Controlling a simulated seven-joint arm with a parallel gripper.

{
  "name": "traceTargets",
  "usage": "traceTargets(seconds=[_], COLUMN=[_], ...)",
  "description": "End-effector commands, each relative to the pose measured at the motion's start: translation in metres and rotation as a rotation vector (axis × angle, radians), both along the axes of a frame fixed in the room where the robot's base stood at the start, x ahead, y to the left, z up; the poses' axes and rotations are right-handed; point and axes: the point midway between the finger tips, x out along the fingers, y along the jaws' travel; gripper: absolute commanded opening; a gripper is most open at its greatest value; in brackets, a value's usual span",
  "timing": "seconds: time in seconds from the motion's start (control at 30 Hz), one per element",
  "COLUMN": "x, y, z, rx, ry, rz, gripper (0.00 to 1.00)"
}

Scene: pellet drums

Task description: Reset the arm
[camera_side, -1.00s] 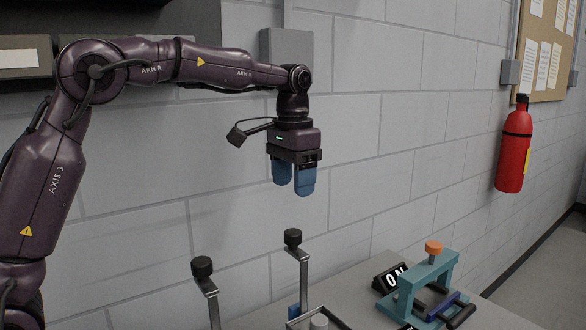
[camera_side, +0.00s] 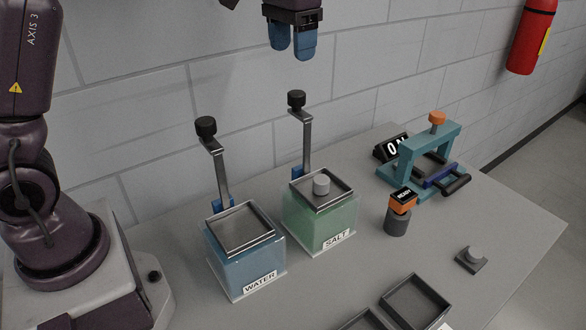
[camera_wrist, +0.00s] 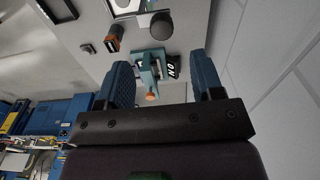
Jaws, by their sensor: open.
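My gripper (camera_side: 292,42) hangs fingers-down at the top edge of the side view, high above the table and in front of the wall. Its two blue fingers are apart, with nothing between them. Most of my upper arm is cut off above the picture. In the wrist view my gripper (camera_wrist: 162,76) also shows open and empty, with the table far beyond the fingertips.
Below stand a blue WATER drum (camera_side: 246,264) and a green SALT drum (camera_side: 322,222), each with a tall black-knobbed lever behind. To the right are a teal press frame (camera_side: 428,150), an ON sign (camera_side: 391,148), a READY device (camera_side: 398,216) and trays (camera_side: 414,302).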

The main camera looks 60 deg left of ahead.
Motion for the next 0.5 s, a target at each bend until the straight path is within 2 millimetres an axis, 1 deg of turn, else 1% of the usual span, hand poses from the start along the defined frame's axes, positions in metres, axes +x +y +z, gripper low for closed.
traceTargets(seconds=[0.03, 0.17, 0.2, 0.27, 0.3, 0.37, 0.4, 0.5], x=[-0.016, -0.060, -0.075, -0.098, -0.113, -0.136, -0.151, -0.185], y=[-0.004, -0.013, -0.016, -0.021, -0.024, -0.028, -0.030, -0.036], z=[0.001, 0.002, 0.002, 0.001, 0.000, -0.003, -0.005, -0.012], rx=[0.001, 0.004, 0.005, 0.005, 0.005, 0.005, 0.006, 0.006], ry=[-0.020, -0.092, -0.116, -0.155, -0.180, -0.218, -0.244, -0.305], rz=[0.003, 0.010, 0.010, 0.010, 0.008, 0.006, 0.003, -0.005], gripper=[0.61, 0.61, 0.61, 0.61, 0.61, 0.61, 0.61, 0.61])
